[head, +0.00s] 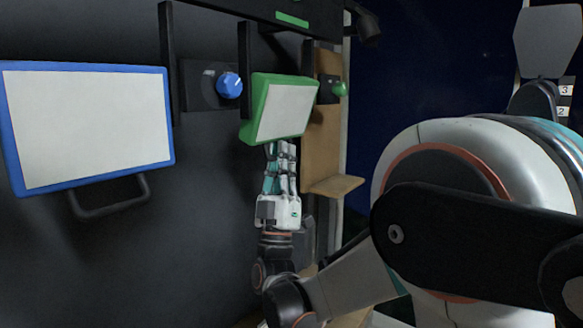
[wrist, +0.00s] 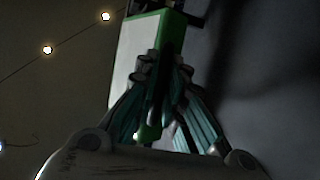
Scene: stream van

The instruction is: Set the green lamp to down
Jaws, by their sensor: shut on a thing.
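My gripper (head: 281,150) reaches up from below to the lamp's lower edge. In the wrist view the green lamp (wrist: 145,40) stands beyond my gripper (wrist: 163,75), whose fingers are closed together at its lower end. The fingers are shut on the lamp's lower part, probably its handle, which they hide. A bit of green shows between the fingers.
A blue-framed lamp (head: 88,125) with a dark handle (head: 110,198) hangs on the left. A blue knob (head: 229,85) sits between the lamps, and a green knob (head: 340,89) is to the right. A brown shelf (head: 335,185) juts out right of my gripper.

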